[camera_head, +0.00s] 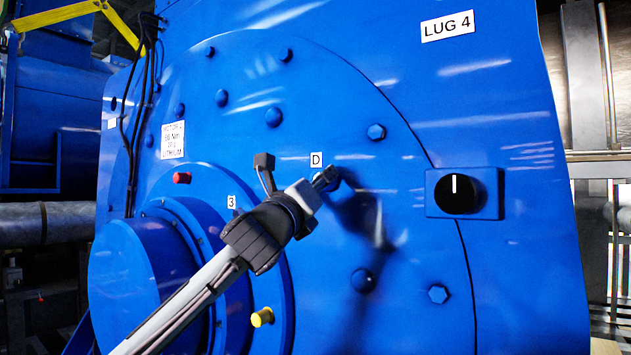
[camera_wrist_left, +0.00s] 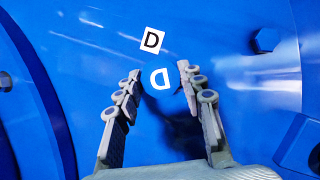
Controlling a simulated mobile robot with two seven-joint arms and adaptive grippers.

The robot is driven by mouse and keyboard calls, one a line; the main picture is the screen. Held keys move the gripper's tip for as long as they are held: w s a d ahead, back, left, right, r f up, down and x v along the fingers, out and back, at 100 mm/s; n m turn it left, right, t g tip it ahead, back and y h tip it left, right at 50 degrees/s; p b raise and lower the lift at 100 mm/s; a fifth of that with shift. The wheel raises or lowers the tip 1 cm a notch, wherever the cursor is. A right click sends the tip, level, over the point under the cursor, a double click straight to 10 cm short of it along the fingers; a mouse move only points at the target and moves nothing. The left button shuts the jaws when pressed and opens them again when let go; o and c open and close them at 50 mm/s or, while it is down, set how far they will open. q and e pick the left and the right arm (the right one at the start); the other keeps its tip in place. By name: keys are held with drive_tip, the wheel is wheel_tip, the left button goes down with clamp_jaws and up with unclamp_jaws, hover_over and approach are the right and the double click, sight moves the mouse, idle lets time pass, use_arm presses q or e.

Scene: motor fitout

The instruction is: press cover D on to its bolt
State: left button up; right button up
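My left gripper (camera_head: 328,178) reaches in from the lower left to the blue motor face, just below the D label (camera_head: 316,159). In the left wrist view its fingers (camera_wrist_left: 158,74) stand on both sides of cover D (camera_wrist_left: 160,78), a blue cap with a white letter D that reads turned over. The fingertips appear closed on its sides. The printed D label (camera_wrist_left: 151,40) is just above it. The bolt for D is hidden behind the cover and fingers, and I cannot tell whether the cover touches it. My right gripper is not in view.
Hex bolt heads (camera_head: 376,132) (camera_head: 438,293) and round caps (camera_head: 273,117) (camera_head: 362,281) dot the motor face. A black knob (camera_head: 457,194) is at the right. The round hub (camera_head: 140,262), a red plug (camera_head: 182,178) and a yellow plug (camera_head: 262,317) lie near my arm.

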use_arm(q)
drive_tip(key=o, duration=0.4)
drive_tip(key=v, duration=1.2)
